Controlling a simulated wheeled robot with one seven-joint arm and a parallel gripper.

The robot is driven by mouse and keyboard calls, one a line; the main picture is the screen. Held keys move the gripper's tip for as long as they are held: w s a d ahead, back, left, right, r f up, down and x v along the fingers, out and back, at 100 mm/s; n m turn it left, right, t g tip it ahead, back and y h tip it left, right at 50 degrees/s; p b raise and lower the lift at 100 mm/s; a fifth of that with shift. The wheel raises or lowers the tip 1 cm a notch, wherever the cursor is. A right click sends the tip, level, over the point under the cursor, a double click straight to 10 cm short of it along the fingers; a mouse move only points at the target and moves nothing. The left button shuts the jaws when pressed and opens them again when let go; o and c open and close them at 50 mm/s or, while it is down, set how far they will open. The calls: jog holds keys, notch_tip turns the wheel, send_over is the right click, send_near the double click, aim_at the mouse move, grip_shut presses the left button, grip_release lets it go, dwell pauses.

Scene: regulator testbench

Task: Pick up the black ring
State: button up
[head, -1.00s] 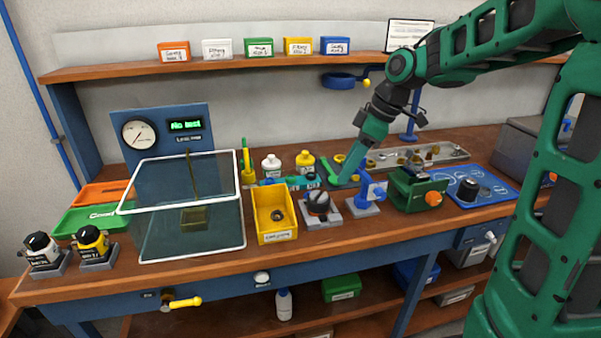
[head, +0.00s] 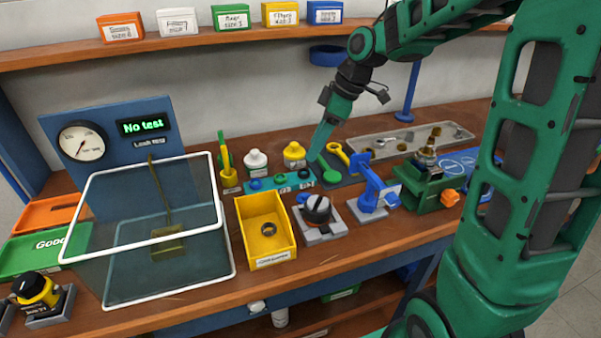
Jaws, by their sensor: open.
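A small dark ring, seemingly black, lies on the teal strip (head: 267,185) at its right part (head: 303,174); it is tiny and its colour is hard to be sure of. A blue ring (head: 254,184) sits at the strip's left end. Another dark ring (head: 268,229) lies on the floor of the yellow bin (head: 248,250). My gripper (head: 315,155) points down over the bench, beside the yellow-capped bottle (head: 294,155) and above the right end of the strip. It is open and appears empty; its fingers are seen from the side, so the gap is hidden.
Close by stand a white bottle (head: 255,161), a blue stand (head: 374,190), a black-topped device (head: 317,211) and a green vise (head: 424,184). A glass-like shield (head: 228,245) stands left. A metal tray (head: 378,142) lies behind. The shelf (head: 190,38) overhangs the back.

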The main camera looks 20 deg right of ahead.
aim_at(304, 172)
jog(key=shift+x, duration=0.8)
jog(key=shift+s+x, duration=0.15)
jog(key=shift+x, duration=0.75)
jog(key=shift+s+x, duration=0.2)
jog(key=shift+x, duration=0.7)
jog(key=shift+s+x, duration=0.15)
jog(key=shift+x, duration=0.75)
jog(key=shift+f, duration=0.1)
jog(key=c, duration=1.1)
